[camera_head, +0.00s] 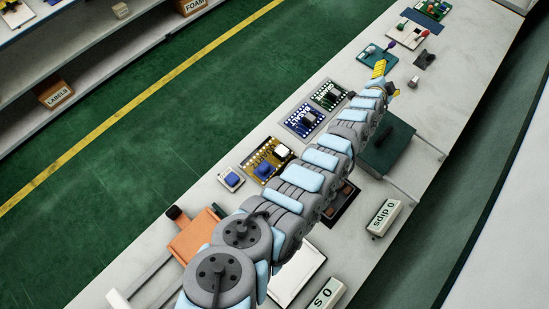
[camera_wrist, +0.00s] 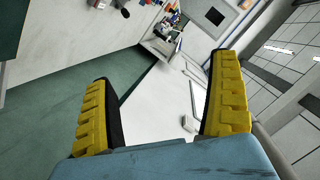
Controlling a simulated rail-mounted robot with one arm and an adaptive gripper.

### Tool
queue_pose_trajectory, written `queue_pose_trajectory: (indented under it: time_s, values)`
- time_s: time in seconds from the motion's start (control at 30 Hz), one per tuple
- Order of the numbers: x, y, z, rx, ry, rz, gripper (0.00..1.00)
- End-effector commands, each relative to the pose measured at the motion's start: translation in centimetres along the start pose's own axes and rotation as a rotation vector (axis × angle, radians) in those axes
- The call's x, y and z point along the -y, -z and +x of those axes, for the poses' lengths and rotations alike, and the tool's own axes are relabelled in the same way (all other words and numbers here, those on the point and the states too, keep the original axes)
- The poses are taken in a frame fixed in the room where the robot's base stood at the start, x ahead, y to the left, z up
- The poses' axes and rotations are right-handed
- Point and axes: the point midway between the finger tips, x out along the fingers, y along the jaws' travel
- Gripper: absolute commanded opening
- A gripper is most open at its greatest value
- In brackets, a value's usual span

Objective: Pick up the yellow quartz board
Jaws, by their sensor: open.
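The yellow board (camera_head: 259,167) lies flat on the long pale bench in the head view, left of my arm; any name on it is too small to read. It carries a blue part and a white-and-black part. My gripper, with yellow fingers (camera_head: 379,68), is at the far end of my arm, well beyond the yellow board and near a teal board (camera_head: 369,59). In the wrist view my gripper (camera_wrist: 163,66) has its fingers wide apart with nothing between them. The yellow board cannot be made out in the wrist view.
A blue board marked BASALT (camera_head: 297,123) and a green board (camera_head: 326,99) lie beyond the yellow one. A small white-framed blue part (camera_head: 231,179) sits beside it. Green floor lies left.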

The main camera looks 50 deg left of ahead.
Motion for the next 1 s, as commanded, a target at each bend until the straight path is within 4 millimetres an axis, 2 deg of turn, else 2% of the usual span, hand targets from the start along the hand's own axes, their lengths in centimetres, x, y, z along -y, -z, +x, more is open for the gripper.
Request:
queue_pose_trajectory:
  time_s: [0.1, 0.23, 0.37, 0.47, 0.67, 0.9, 1.0]
  values:
    - [0.3, -1.4, 0.5, 0.046, -0.105, 0.107, 0.91]
    - [0.1, -3.3, -0.1, 0.097, -0.237, 0.231, 0.91]
    - [0.1, -5.9, -1.6, 0.151, -0.375, 0.358, 0.91]
    - [0.2, -8.6, -3.4, 0.196, -0.485, 0.452, 0.91]
    - [1.2, -14.7, -8.8, 0.291, -0.717, 0.626, 0.91]
    - [3.4, -22.7, -18.2, 0.415, -1.017, 0.773, 0.91]
    - [4.4, -25.1, -21.8, 0.455, -1.117, 0.801, 0.91]
